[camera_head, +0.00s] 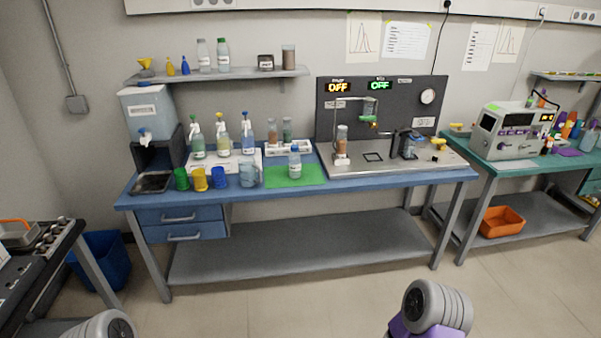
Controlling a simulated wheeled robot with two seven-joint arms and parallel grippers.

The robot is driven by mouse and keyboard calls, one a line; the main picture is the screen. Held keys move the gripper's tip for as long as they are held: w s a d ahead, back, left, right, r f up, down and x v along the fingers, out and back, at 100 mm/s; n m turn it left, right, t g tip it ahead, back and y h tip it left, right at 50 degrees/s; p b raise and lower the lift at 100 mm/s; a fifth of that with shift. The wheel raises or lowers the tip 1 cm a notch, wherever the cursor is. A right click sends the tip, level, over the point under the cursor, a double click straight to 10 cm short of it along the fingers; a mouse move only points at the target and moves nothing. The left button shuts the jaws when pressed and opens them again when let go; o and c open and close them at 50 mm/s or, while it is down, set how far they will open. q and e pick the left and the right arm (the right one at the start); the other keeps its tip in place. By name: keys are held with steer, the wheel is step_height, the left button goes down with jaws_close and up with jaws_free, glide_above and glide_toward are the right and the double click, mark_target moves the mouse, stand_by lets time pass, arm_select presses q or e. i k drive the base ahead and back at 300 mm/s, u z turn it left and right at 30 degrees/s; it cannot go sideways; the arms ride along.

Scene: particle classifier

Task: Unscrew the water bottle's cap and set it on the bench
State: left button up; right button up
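A clear bottle (295,164) with a blue cap (295,148) stands upright on the green mat (313,176) on the blue bench (400,178). It looks like the water bottle, though its label is too small to read. The cap sits on the bottle's top. Neither gripper is in view. Only parts of my arms show at the bottom edge, well short of the bench.
A clear jug (249,174) and green, yellow and blue cups stand left of the mat. Behind are spray bottles and a white rack (290,148) of bottles. An apparatus with a dark panel (333,105) stands right. The bench's front right is clear.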

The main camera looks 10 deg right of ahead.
mark_target(294, 157)
steer(key=z, duration=0.6)
steer(key=i, duration=1.7)
steer(key=u, duration=0.55)
